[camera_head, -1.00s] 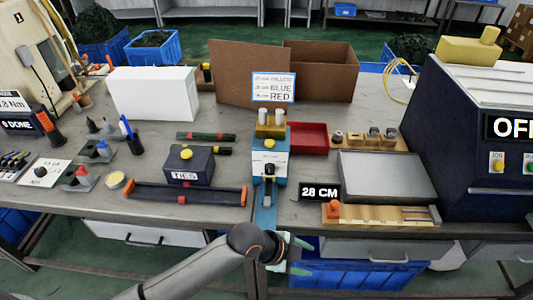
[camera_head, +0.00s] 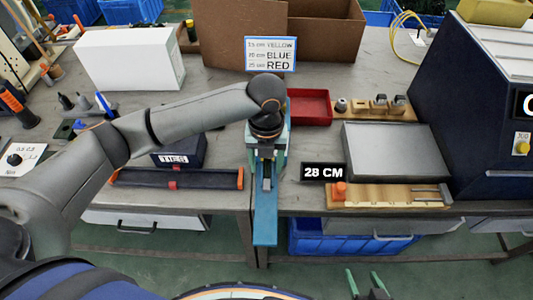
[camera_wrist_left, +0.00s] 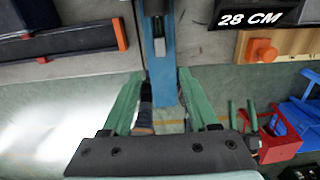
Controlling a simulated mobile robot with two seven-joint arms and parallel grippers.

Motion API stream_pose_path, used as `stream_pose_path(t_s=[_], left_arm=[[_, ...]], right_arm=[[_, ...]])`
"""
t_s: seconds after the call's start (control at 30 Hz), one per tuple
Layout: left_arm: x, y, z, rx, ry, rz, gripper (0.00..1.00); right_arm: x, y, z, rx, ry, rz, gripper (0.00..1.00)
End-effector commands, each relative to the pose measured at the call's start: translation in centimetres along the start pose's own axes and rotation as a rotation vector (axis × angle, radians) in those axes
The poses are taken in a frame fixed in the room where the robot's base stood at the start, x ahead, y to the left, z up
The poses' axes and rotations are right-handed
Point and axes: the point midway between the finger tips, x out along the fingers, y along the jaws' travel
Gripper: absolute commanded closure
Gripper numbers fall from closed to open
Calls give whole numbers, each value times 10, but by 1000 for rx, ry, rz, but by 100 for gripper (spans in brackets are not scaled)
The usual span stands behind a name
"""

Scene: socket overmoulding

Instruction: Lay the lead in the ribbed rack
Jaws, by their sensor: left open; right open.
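My left gripper (camera_head: 266,150) is open over the blue-and-white bench fixture, hiding much of it. In the left wrist view the green fingers (camera_wrist_left: 160,88) are apart, pointing toward the table's front edge, and I see nothing held between them. The blue strip (camera_head: 265,222) of the fixture runs toward me, with a small grey block (camera_wrist_left: 157,28) on it. My right gripper (camera_head: 364,282) is open and empty at the bottom of the head view. I cannot make out the lead, nor tell which piece is the ribbed rack.
A black trough (camera_head: 205,179) with orange ends lies left of the fixture. A wooden gauge board (camera_head: 395,197) with an orange knob, a 28 CM sign (camera_head: 323,172), a grey tray (camera_head: 395,150) and a red tray (camera_head: 309,107) are right. A blue crate (camera_head: 350,240) stands below.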

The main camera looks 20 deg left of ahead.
Motion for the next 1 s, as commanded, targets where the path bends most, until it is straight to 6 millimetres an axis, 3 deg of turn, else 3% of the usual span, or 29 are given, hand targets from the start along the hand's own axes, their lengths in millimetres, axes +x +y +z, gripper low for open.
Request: stream_pose_path(t_s=[0.2,0.5,0.93,1.0], left_arm=[[46,0,-1,-1,4,1,40],[90,0,0,-1,0,-1,40],[99,-1,0,-1,-1,-2,40],[99,-1,0,-1,-1,-2,46]], right_arm=[[1,0,2,0,-2,0,31],[2,0,4,0,-2,0,31],[3,0,4,0,-1,0,31],[3,0,4,0,-1,0,31]])
